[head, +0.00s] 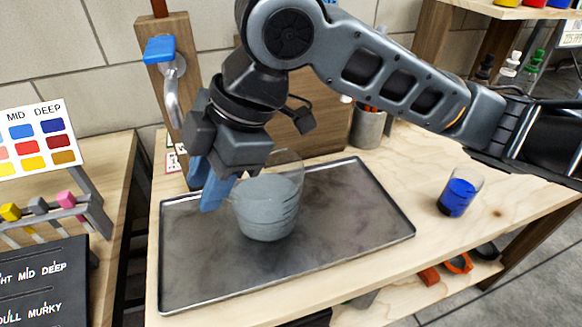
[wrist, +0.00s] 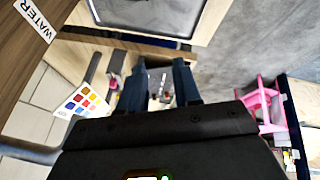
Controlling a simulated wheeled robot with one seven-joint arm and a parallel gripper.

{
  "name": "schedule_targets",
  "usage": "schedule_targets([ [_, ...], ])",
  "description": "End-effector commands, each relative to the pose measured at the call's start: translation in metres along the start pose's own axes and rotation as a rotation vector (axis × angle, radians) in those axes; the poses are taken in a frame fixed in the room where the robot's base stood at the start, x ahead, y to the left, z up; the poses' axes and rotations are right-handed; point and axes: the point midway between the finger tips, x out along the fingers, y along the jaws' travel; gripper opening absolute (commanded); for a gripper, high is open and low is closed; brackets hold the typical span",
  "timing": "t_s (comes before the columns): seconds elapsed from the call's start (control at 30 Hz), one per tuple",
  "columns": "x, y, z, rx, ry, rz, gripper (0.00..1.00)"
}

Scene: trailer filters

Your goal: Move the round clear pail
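The round clear pail (head: 267,208) stands upright on the grey metal tray (head: 340,225), towards its back left, and looks full of greyish, see-through contents. My gripper (head: 211,200) points down at the pail's left side, and its blue fingers overlap the left rim in the head view. Whether they touch the rim I cannot tell. In the wrist view the two fingers of my gripper (wrist: 159,100) are apart, with background showing between them. I cannot make out the pail in the wrist view.
A glass of blue liquid (head: 460,192) stands on the table right of the tray. A wooden post with a tap (head: 172,90) rises behind the pail. A metal cup (head: 368,127) stands behind the tray. A colour chart (head: 38,140) is at left.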

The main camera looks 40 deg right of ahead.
Motion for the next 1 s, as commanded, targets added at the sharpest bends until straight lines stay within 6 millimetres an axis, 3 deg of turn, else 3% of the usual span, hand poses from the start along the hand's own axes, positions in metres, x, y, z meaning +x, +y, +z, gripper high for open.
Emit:
schedule_targets([
  [0.03,-0.003,-0.001,0.02,-0.01,-0.072,-0.019,0.33],
  [0.2,-0.015,-0.01,0.074,-0.028,-0.268,-0.095,0.33],
  [0.4,-0.028,-0.017,0.11,-0.031,-0.397,-0.152,0.33],
  [0.83,-0.031,-0.019,0.117,-0.03,-0.423,-0.166,0.33],
  [1.0,-0.023,-0.021,0.12,-0.029,-0.423,-0.167,0.33],
])
